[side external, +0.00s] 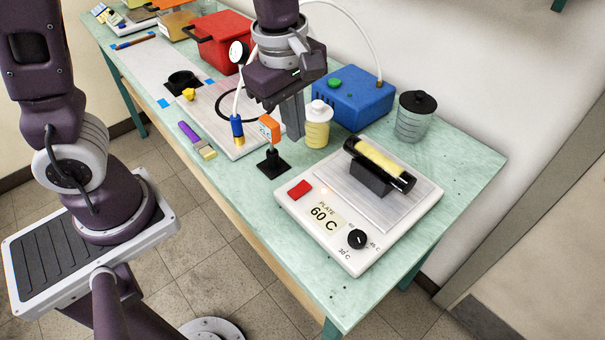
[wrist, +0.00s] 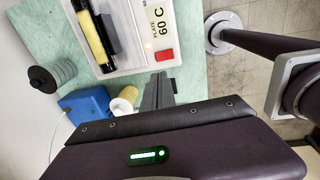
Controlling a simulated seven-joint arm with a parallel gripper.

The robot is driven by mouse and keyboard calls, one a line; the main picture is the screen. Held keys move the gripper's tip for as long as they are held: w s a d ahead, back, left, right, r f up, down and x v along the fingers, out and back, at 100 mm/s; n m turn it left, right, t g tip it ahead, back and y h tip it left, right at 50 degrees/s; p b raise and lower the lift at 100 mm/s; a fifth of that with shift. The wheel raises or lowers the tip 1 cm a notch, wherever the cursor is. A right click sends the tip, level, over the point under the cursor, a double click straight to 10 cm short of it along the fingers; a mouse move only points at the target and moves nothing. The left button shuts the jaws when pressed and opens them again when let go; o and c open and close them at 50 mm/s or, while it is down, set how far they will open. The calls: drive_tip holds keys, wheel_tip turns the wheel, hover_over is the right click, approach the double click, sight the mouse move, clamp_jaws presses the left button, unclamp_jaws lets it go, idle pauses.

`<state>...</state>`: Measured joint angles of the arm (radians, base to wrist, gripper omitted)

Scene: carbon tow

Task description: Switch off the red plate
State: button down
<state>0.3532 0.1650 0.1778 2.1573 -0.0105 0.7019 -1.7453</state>
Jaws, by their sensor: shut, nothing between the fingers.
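The white hot plate (side external: 338,265) stands at the near right end of the bench. It has a red switch (side external: 300,190) at its front left corner, a "PLATE 60 C" label (side external: 322,212) and a black knob (side external: 357,239). A yellow roll (side external: 379,159) with black ends rests in a black cradle on its metal top. The red switch (wrist: 164,54) also shows in the wrist view, just beyond my fingertips. My gripper (side external: 295,138) is shut and empty, pointing down behind the plate's left end, beside the yellow bottle. In the wrist view my gripper (wrist: 159,76) appears apart from the switch.
A yellow bottle (side external: 318,130), blue box (side external: 352,98) with a white hose, and grey lidded pot (side external: 411,118) stand behind the plate. An orange-topped tool (side external: 269,130) stands upright on a black base to its left. A red box (side external: 222,42) is farther back.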

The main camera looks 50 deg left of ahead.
sight(303, 186)
drive_tip(key=f, duration=0.4)
drive_tip(key=w+f, duration=0.1)
drive_tip(key=f, duration=0.8)
drive_tip(key=shift+w+f, duration=0.3)
drive_tip(key=shift+f, duration=0.15)
drive_tip(key=shift+w+f, duration=0.1)
drive_tip(key=shift+w, duration=0.05)
drive_tip(key=shift+f, duration=0.1)
